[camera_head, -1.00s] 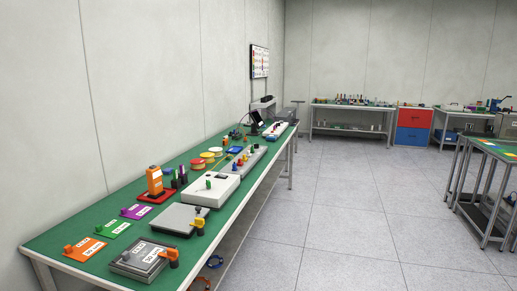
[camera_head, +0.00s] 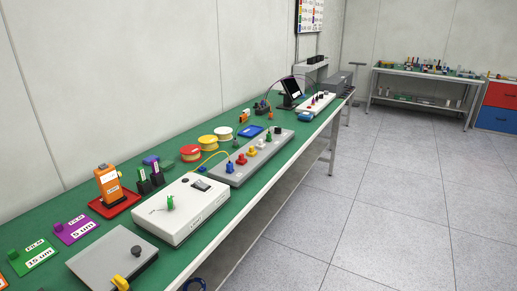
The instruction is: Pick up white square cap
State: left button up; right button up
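I cannot make out a white square cap for certain. A long grey panel (camera_head: 285,146) on the green-topped bench (camera_head: 225,219) carries a row of small coloured caps. They include a blue cap (camera_head: 230,168), a yellow cap (camera_head: 251,152), a green cap (camera_head: 268,137) and a red cap (camera_head: 277,130). A small pale cap (camera_head: 260,144) stands between the yellow and green ones, but its shape is too small to tell. Neither of my grippers is in view.
An orange device (camera_head: 109,184) stands in a red tray (camera_head: 118,206). Open floor (camera_head: 350,215) lies to the right.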

aim_at(260, 145)
jog(key=i+l+u, duration=0.2)
jog(key=i+u, duration=0.15)
jog(key=u, duration=0.15)
jog(key=i+l+u, duration=0.25)
jog(key=u, duration=0.25)
jog(key=l, duration=0.1)
